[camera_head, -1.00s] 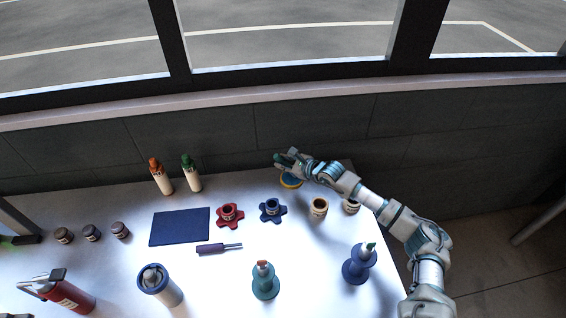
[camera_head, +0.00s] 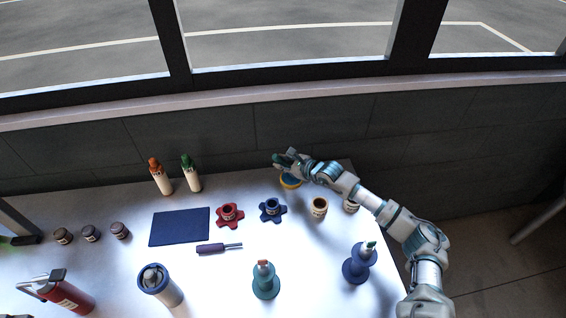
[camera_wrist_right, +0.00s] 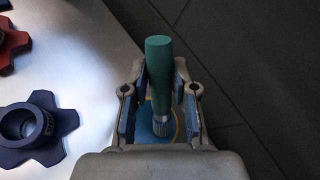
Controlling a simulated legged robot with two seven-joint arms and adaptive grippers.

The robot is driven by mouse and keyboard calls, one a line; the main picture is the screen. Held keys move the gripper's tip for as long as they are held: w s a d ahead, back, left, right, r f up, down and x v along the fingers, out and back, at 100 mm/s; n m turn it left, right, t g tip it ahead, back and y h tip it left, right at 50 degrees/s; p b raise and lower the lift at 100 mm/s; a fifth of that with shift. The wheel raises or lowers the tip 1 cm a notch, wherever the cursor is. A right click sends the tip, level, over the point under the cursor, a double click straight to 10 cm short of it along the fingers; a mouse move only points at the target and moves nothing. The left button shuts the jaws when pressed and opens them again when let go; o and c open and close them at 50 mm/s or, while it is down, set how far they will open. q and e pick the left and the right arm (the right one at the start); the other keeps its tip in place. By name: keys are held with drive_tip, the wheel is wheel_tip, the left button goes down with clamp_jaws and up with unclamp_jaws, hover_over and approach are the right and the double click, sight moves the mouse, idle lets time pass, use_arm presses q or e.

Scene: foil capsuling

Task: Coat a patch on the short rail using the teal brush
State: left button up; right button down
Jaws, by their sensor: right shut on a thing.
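My right gripper (camera_head: 286,160) is at the far right part of the table, above a yellow-and-blue round piece (camera_head: 291,182). In the right wrist view the gripper (camera_wrist_right: 158,100) is shut on the teal brush (camera_wrist_right: 159,62). The brush's teal handle points up in that view, and its metal collar sits between the fingers, over the blue round piece (camera_wrist_right: 146,122). The bristle end is hidden. I cannot make out a short rail for certain in either view. My left gripper is not in view.
A blue star-based holder (camera_head: 272,209) and a red one (camera_head: 229,215) stand left of the gripper. Cream pots (camera_head: 318,208) stand to its right. A navy mat (camera_head: 180,227), a purple-handled tool (camera_head: 213,249), a teal stand (camera_head: 265,282) and a blue stand (camera_head: 358,266) are nearer. A dark wall is behind.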

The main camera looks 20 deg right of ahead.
drive_tip(key=shift+a, duration=0.35)
drive_tip(key=shift+a+r+p, duration=0.1)
drive_tip(key=shift+r+p, duration=0.4)
drive_tip(key=shift+r, duration=0.25)
drive_tip(key=shift+d+r+p, duration=0.2)
drive_tip(key=shift+r+p, duration=0.35)
drive_tip(key=shift+r, duration=0.4)
drive_tip(key=shift+d+r+p, duration=0.15)
drive_tip(key=shift+r+p, duration=0.4)
drive_tip(key=shift+r, duration=0.35)
drive_tip(key=shift+a+r+p, duration=0.1)
drive_tip(key=shift+r+p, duration=0.3)
drive_tip(key=shift+r, duration=0.3)
drive_tip(key=shift+a+r, duration=0.1)
drive_tip(key=shift+r, duration=0.1)
